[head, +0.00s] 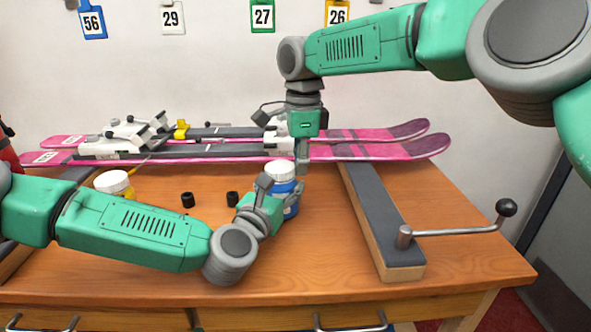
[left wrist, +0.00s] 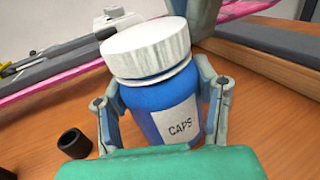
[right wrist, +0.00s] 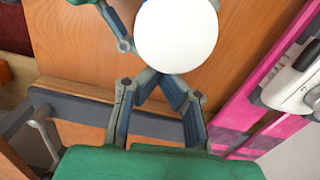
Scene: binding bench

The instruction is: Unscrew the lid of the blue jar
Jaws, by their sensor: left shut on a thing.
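The blue jar (head: 289,193) stands upright on the bench with a white ribbed lid (head: 281,170) on top. In the left wrist view the jar (left wrist: 178,118) carries a "CAPS" label and the lid (left wrist: 147,48) sits on it. My left gripper (head: 281,192) is shut around the jar's body, a finger on each side (left wrist: 160,88). My right gripper (head: 303,168) points down beside the lid, just right of it. Its fingers (right wrist: 160,76) converge and look shut and empty, beside the lid (right wrist: 176,35) seen from above.
A yellow jar with a white lid (head: 114,183) stands at left, partly behind my left arm. Two small black cylinders (head: 187,200) (head: 232,198) stand between the jars. Pink skis (head: 390,148) lie across the back. A grey-topped rail (head: 380,220) with a crank handle (head: 455,231) is at right.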

